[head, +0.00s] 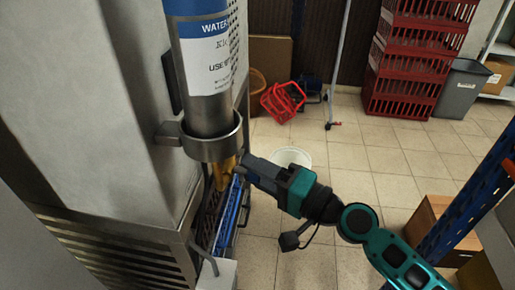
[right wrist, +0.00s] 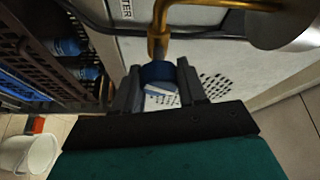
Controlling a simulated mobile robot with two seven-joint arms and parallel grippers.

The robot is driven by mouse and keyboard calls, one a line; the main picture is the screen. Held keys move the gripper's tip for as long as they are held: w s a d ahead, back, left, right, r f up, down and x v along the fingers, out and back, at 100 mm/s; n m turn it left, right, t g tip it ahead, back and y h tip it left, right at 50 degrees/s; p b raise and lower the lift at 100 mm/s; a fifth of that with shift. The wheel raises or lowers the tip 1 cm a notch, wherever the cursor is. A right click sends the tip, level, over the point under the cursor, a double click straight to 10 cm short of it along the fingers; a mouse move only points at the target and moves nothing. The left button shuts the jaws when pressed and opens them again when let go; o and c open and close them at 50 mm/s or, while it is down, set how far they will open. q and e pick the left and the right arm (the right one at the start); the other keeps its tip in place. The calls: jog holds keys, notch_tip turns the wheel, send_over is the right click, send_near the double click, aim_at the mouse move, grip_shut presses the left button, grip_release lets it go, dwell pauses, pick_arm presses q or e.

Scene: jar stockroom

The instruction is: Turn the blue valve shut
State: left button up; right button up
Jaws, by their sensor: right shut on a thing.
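The blue valve (right wrist: 158,73) is a short blue cylinder with a pale mark, on a brass pipe (right wrist: 158,38) in the right wrist view. My right gripper (right wrist: 160,86) has one finger on each side of the valve and is shut on it. In the head view the right gripper (head: 241,167) reaches in from the right, just below the steel ring holder and beside the brass pipe (head: 222,175). The valve cannot be made out there, hidden around the fingers. My left gripper is in neither view.
A steel cylinder (head: 207,97) with a WATER label stands in a ring holder (head: 215,147) above the gripper. A blue rack (head: 231,212) is below it. Red crates (head: 412,60) are stacked at the back. Open tiled floor lies between.

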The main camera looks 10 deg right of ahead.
jog(key=r+m+p, duration=0.1)
jog(key=p, duration=0.2)
jog(key=shift+m+h, duration=0.3)
jog(key=shift+m, duration=0.1)
jog(key=m+g+p, duration=0.1)
jog(key=m+p, duration=0.1)
jog(key=p, duration=0.1)
jog(key=shift+f+h, duration=0.2)
jog(key=shift+h, duration=0.1)
jog(key=shift+f+m+g+p, duration=0.15)
jog(key=shift+m+g+p, duration=0.35)
jog(key=shift+m+p, duration=0.3)
jog(key=shift+f+m+g, duration=0.1)
jog(key=shift+m+g, duration=0.4)
jog(key=shift+m, duration=0.2)
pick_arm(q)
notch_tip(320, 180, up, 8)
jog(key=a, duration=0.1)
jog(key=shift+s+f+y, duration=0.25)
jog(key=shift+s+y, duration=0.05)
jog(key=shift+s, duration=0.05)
pick_arm(e)
jog(key=shift+m+g+h, duration=0.3)
jog(key=shift+m+g, duration=0.4)
jog(key=shift+m, duration=0.5)
jog(key=o, duration=1)
jog(key=shift+o, duration=0.2)
